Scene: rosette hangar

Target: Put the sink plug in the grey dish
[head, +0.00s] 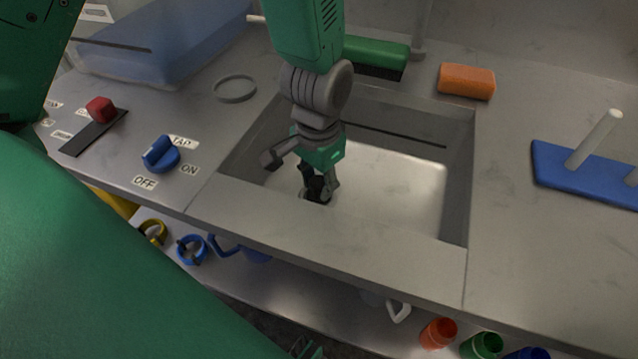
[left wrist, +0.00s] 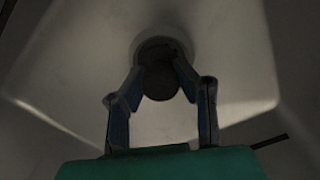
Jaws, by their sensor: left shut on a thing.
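My left gripper (head: 319,186) reaches down into the sink (head: 400,175) and is shut on the dark sink plug (head: 317,192). In the left wrist view the round plug (left wrist: 160,84) sits between the two fingertips, in front of the drain hole (left wrist: 152,46). I cannot tell whether the plug is still seated in the drain or just above it. The grey dish (head: 235,88), a shallow round ring shape, lies on the counter left of the sink's back corner. It looks empty. My right gripper is not in view.
A blue tap knob (head: 161,154) and a red-handled slider (head: 101,109) are on the left counter. A translucent blue bin (head: 165,40) stands behind them. A green brush (head: 375,55) and an orange sponge (head: 466,82) lie behind the sink. A blue peg base (head: 590,175) stands right.

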